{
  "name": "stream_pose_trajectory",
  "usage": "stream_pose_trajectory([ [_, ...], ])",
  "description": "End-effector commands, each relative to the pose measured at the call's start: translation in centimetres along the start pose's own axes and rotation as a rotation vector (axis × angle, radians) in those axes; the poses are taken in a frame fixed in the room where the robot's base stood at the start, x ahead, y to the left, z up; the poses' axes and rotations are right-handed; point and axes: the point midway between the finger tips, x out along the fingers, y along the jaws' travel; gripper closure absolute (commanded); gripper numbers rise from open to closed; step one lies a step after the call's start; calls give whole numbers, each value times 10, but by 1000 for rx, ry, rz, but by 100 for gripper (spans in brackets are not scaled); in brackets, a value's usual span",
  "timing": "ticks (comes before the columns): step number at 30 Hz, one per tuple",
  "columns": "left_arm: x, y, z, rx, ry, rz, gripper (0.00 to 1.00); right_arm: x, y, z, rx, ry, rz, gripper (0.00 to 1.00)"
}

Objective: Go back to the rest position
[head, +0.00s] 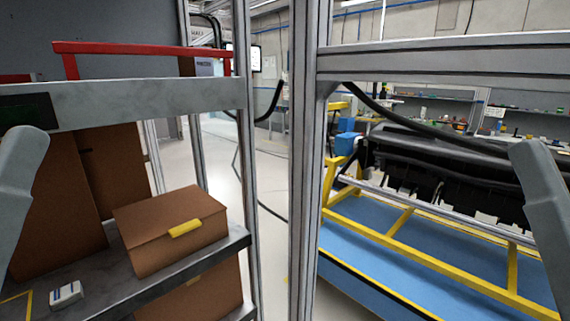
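A grey part of my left arm (18,190) shows at the left edge, in front of the shelf. A grey part of my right arm (545,200) shows at the right edge, in front of the dashboard module. Neither gripper's fingers are in the picture. The black dashboard module (440,157) rests on a yellow frame (385,238) at the right, partly hidden by my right arm.
A shelf rack at the left has a grey lower shelf (185,275) with a cardboard box (160,232) and a small white item (67,292). A red bar (140,46) tops the upper shelf. Metal posts (303,160) stand in the middle. Open floor (265,175) lies behind.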

Motion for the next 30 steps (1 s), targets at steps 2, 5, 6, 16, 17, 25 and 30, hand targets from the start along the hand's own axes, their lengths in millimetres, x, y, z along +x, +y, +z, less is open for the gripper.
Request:
stream_pose_trajectory([
  [2, 30, 2, -15, 85, -31, 4, 38, 29, 0, -25, 0, -4, 0, 28],
  [5, 62, 4, -42, 82, -33, 2, 38, 60, 0, -56, 0, 2, 0, 28],
  [6, 75, 4, -52, 82, -33, 2, 38, 73, 0, -68, 0, 1, 0, 28],
  [16, 199, 12, -157, 82, -36, 0, 38, 192, 1, -177, 0, 0, 0, 28],
  [17, 211, 13, -167, 82, -36, 0, 38, 204, 1, -188, 0, 0, 0, 28],
  [25, 284, 18, -229, 82, -37, -1, 38, 274, 1, -253, 0, 0, 0, 28],
  [30, 290, 18, -234, 82, -37, -1, 38, 281, 1, -258, 0, -1, 0, 28],
])
